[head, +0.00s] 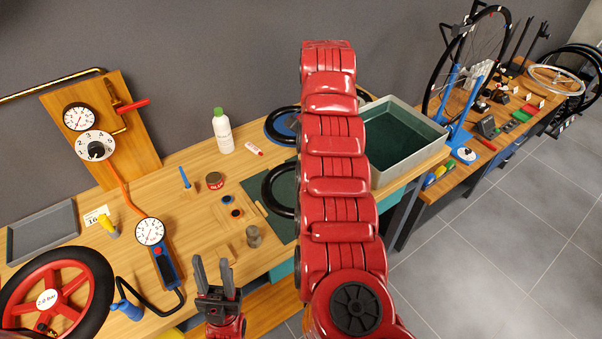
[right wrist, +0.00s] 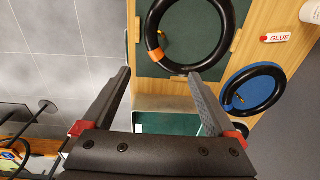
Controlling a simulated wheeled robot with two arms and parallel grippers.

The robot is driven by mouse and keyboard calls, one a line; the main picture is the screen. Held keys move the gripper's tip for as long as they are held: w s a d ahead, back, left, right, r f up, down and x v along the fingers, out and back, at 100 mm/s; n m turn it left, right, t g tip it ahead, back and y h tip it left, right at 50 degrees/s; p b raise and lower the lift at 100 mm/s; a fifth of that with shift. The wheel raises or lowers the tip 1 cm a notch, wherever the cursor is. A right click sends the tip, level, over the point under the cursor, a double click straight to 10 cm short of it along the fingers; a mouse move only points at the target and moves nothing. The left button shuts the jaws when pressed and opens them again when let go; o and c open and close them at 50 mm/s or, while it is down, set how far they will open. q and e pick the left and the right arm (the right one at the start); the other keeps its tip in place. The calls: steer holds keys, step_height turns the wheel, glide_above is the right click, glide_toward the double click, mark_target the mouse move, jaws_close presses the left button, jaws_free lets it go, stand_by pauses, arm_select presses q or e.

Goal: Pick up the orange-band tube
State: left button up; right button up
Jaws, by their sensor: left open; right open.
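The orange-band tube is a black ring (right wrist: 151,28) with an orange band (right wrist: 155,55) at its lower left, lying on a green mat in the right wrist view. In the head view a black ring (head: 267,191) on the green mat is partly hidden by my right arm. My right gripper (right wrist: 160,72) is open and empty, and the orange band shows between and just beyond its fingertips. In the head view the right gripper is hidden. My left gripper (head: 212,264) is open and empty, pointing up over the front edge of the bench.
A second black tube (right wrist: 228,90) lies on a blue mat beside a glue tube (right wrist: 276,37). A grey-rimmed basin (head: 432,129) stands right of my right arm.

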steer(key=shift+g, duration=0.3)
steer(key=f, duration=0.3)
steer(key=s+f+p, duration=0.1)
steer(key=f, duration=0.3)
steer(key=f+p, duration=0.1)
steer(key=f, duration=0.2)
steer(key=shift+s+a+f, duration=0.2)
steer(key=shift+s+a, duration=0.05)
steer(key=shift+s, duration=0.05)
steer(key=shift+a+f, duration=0.1)
steer(key=shift+f, duration=1.05)
step_height(320, 180, down, 3)
steer(key=shift+s+a+f+p, duration=0.1)
steer(key=shift+f+p, duration=0.05)
steer(key=shift+p, duration=1)
steer(key=shift+f, duration=0.25)
jaws_close()
